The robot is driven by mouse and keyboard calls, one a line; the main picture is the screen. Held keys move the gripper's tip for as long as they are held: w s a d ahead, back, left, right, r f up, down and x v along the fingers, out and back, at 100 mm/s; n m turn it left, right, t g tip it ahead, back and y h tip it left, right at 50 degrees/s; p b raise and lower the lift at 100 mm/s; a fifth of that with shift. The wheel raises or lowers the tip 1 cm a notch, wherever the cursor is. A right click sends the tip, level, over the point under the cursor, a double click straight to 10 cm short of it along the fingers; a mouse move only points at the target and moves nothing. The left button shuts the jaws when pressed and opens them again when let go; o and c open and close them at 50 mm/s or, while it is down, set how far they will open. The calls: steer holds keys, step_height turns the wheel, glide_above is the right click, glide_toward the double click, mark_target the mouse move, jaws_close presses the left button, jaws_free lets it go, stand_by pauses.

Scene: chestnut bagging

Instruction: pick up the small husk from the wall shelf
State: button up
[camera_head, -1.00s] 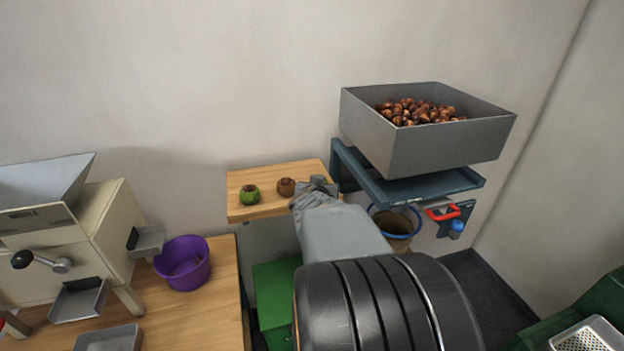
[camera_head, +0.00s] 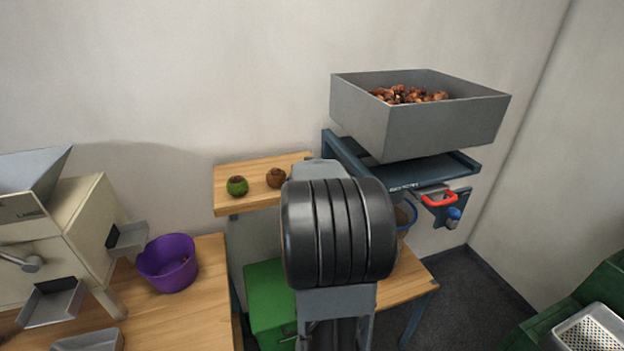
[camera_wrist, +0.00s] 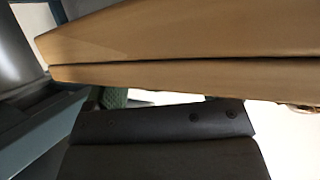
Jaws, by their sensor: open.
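The wooden wall shelf (camera_head: 250,199) holds two small round things near its left part: a green one (camera_head: 237,186) and a brown husk-like one (camera_head: 276,178), nearly alike in size. I cannot tell for sure which is the small husk. My arm covers the shelf's right end and hides my gripper in the head view. In the wrist view a dark part of my gripper (camera_wrist: 160,120) shows close up, open, with nothing seen held in it. A tan wooden slab (camera_wrist: 180,45), apparently the shelf, fills the view just above it. A brown bit shows at the right edge, too cut off to name.
A grey bin of chestnuts (camera_head: 385,125) stands on a blue-grey bracket (camera_head: 430,175) right of the shelf. A purple bowl (camera_head: 168,264) sits on the wooden table (camera_head: 200,310) at lower left, beside a cream machine (camera_head: 75,235). A green box (camera_head: 268,300) is below the shelf.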

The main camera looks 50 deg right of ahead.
steer(key=shift+w+d+f, duration=0.1)
steer(key=shift+w+d, duration=0.1)
steer(key=shift+d, duration=0.05)
steer(key=c, duration=1)
